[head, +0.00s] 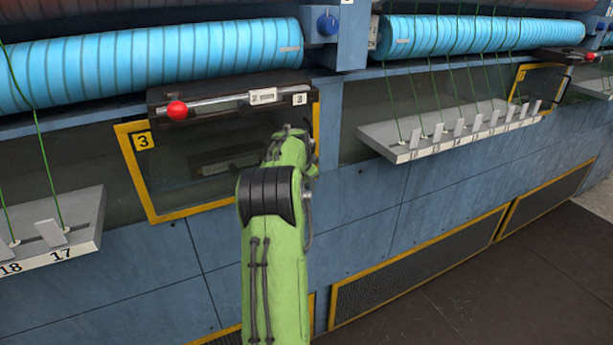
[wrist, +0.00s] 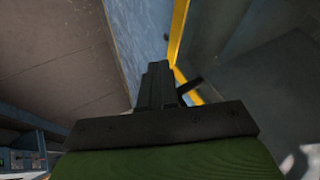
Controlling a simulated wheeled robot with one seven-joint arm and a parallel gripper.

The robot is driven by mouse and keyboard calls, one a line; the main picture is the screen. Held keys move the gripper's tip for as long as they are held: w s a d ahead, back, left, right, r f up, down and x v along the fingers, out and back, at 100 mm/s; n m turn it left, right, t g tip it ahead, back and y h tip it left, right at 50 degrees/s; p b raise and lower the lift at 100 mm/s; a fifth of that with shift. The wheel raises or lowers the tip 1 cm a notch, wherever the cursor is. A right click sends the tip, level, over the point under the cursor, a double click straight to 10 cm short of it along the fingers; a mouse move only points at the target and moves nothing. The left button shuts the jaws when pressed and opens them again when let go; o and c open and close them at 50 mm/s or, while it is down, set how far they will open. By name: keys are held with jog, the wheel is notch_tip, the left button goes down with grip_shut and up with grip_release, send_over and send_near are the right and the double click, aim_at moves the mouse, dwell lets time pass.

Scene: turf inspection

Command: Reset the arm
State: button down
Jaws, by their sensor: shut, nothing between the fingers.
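My green arm (head: 275,255) reaches forward from the bottom of the head view toward the yellow-framed panel marked 3 (head: 150,195). Its far end overlaps the right part of that panel in the picture, and I cannot tell whether it touches it. My gripper shows in the wrist view (wrist: 157,72) as dark fingers, shut and empty. In the head view the fingers are hidden or too small to make out. In the wrist view a yellow edge (wrist: 180,30) and a short dark bar (wrist: 189,85) lie just beyond the fingers.
A lever with a red knob (head: 177,110) crosses the top of panel 3. A numbered shelf with green cords (head: 400,155) juts out at right, and another shelf (head: 85,215) at left. Blue rollers (head: 150,60) run above. Dark floor (head: 490,280) is clear at lower right.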

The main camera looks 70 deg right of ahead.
jog(key=v, duration=0.9)
jog(key=shift+a+r+b, duration=0.2)
jog(key=shift+r+b, duration=0.05)
jog(key=shift+b, duration=0.15)
jog(key=shift+s+a, duration=0.1)
jog(key=shift+s, duration=0.05)
